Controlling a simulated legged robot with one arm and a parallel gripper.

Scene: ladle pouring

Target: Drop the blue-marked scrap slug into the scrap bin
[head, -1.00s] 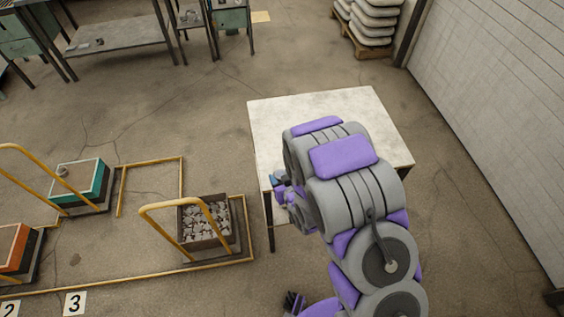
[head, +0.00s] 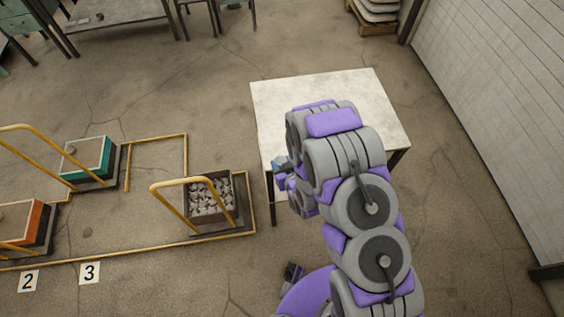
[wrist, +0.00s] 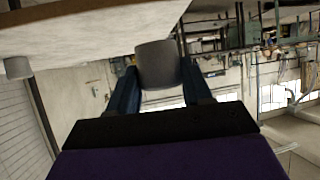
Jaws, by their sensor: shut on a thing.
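My gripper (wrist: 160,84) is shut on a plain grey cylindrical slug (wrist: 157,56), which sits between the dark blue fingers in the wrist view. In the head view my gripper (head: 283,168) shows small beside the left edge of the pale table, partly behind my arm. A bluish spot shows at its tip, but I cannot tell whether it is a mark on the slug. The scrap bin (head: 233,183), an open dark box full of grey metal pieces, stands on the floor left of my gripper, apart from it.
A yellow hoop rail (head: 180,184) rises at the scrap bin, and low yellow rails edge the floor bays. A teal box (head: 90,158) and an orange box (head: 20,222) stand farther left. Open floor lies in front.

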